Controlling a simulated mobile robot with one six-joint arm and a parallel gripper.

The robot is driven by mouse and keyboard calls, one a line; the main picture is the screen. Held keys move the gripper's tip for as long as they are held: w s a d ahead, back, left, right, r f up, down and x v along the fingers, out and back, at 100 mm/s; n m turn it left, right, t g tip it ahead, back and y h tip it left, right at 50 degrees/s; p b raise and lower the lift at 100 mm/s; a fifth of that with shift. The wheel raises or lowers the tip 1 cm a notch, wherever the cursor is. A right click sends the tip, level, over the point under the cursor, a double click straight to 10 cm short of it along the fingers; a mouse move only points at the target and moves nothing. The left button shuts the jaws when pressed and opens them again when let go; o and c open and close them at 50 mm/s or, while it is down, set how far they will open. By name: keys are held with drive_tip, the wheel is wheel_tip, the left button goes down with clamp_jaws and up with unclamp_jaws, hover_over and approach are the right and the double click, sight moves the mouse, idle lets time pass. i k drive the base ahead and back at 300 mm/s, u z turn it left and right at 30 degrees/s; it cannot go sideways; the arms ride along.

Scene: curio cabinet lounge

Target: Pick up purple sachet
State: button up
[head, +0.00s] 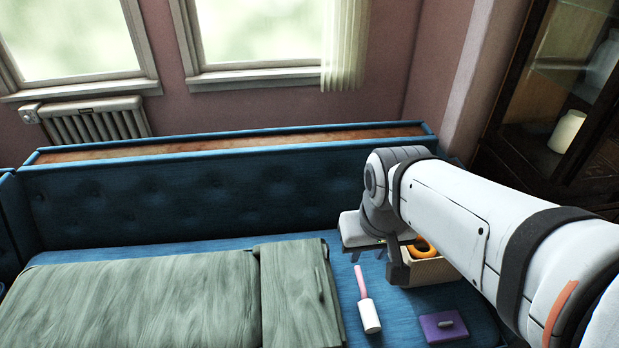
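The purple sachet (432,330) lies flat on the blue sofa seat near the bottom edge of the head view. It is a flat purple square with a small grey piece on its top. My gripper (396,268) hangs from the end of my arm above the seat, up and to the left of the sachet and apart from it. Its fingers are partly hidden by my wrist, so I cannot see whether they are open or shut. I see nothing clearly held in it.
A light box (428,274) with an orange ring (422,247) stands behind the sachet, partly hidden by my arm. A lint roller (368,314) with a pink handle lies left of it. A green blanket (140,300) covers the left seat. A glass cabinet (545,110) stands right.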

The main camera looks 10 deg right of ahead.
sight(438, 328)
drive_tip(key=k, duration=1.3)
drive_tip(key=z, duration=0.6)
drive_tip(key=i, duration=1.15)
drive_tip(key=z, duration=0.45)
